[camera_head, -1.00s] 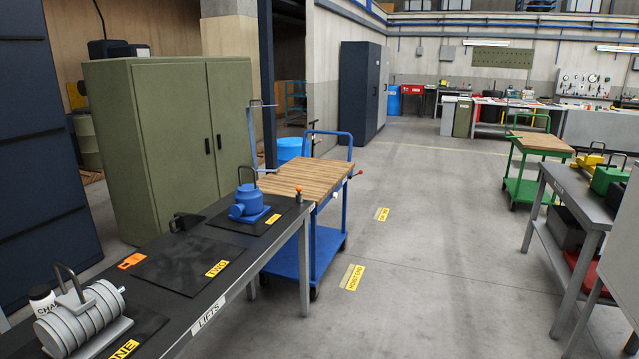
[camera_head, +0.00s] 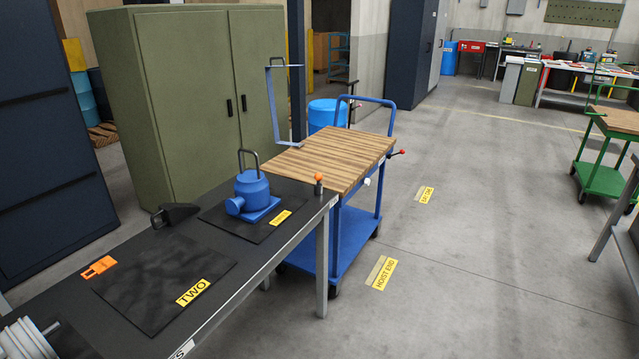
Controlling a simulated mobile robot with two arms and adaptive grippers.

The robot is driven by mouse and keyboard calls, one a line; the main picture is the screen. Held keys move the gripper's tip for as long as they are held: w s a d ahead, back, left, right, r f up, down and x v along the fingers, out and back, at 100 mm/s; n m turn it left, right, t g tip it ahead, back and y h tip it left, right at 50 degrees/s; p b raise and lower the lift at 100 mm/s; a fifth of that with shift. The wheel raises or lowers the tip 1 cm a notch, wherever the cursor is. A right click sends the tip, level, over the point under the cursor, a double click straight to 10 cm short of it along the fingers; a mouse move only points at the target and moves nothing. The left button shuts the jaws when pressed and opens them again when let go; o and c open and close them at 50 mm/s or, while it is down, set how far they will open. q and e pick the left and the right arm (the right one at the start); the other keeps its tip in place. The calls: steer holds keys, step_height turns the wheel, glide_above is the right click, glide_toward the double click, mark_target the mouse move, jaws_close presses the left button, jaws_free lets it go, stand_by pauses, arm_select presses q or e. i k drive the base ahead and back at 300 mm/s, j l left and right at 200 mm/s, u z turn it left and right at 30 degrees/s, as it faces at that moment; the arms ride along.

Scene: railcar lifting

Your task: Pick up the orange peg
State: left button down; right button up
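A small peg with a round orange top (camera_head: 318,178) stands upright at the far right corner of the dark workbench (camera_head: 70,255). Its lower part looks grey and metallic. A flat orange piece (camera_head: 98,267) lies on the bench's left side, beside the black mat labelled TWO (camera_head: 150,275); I cannot tell what it is. Neither of my grippers is in view.
A blue jack-like unit with a handle (camera_head: 252,193) sits on another mat near the peg. A blue cart with a wooden top (camera_head: 335,155) stands just beyond the bench corner. A green cabinet (camera_head: 190,100) stands behind. The floor to the right (camera_head: 460,260) is clear.

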mark_target(318, 177)
steer(key=i+l+u, duration=0.2)
steer(key=i+l, duration=0.3)
steer(key=i+l+u, duration=0.2)
steer(key=i+l, duration=0.45)
steer(key=i+l+u, duration=0.2)
steer(key=i+l, duration=0.3)
steer(key=l, duration=0.2)
